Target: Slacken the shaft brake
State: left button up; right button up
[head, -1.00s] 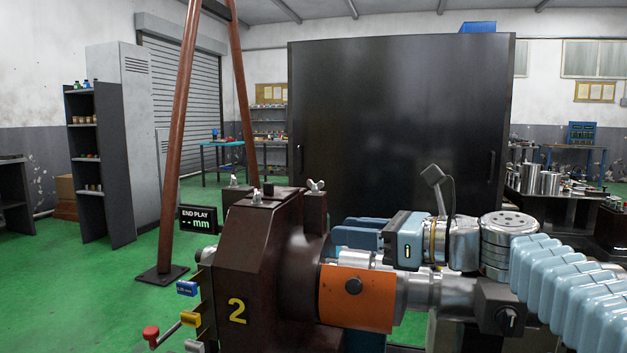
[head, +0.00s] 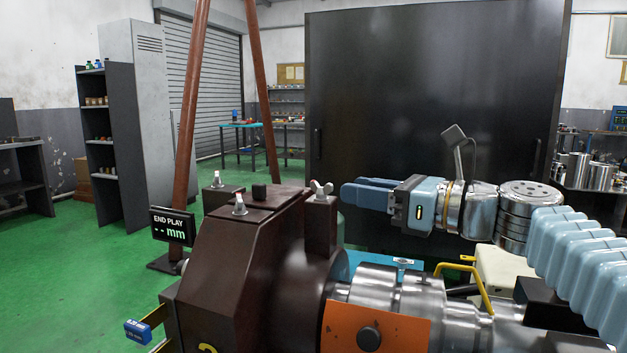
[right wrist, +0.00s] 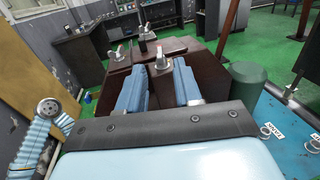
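A brown housing (head: 240,265) marked with a yellow 2 stands in front of me, with a metal shaft (head: 415,300) running right from it. A wing screw (head: 321,188) tops the post on its right side; it also shows in the right wrist view (right wrist: 162,60). An orange piece (head: 392,335) with a dark knob (head: 369,338) sits at the shaft. I cannot tell which part is the brake. My right gripper (head: 346,192) is empty, right of the wing screw. In the right wrist view its blue fingers (right wrist: 160,88) are apart, with the wing screw beyond the gap. My left gripper is out of view.
An END PLAY display (head: 172,226) showing dashes stands left of the housing. Two more wing screws (head: 239,205) are on the housing top. A yellow handle (head: 465,270) rises behind the shaft. A large dark cabinet (head: 435,100) stands behind; green floor is open at left.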

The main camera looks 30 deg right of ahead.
aim_at(311, 182)
jog(key=x, duration=0.9)
jog(key=shift+w+a+p, duration=0.2)
jog(key=shift+w+p, duration=0.05)
jog(key=shift+p, duration=0.1)
grip_shut()
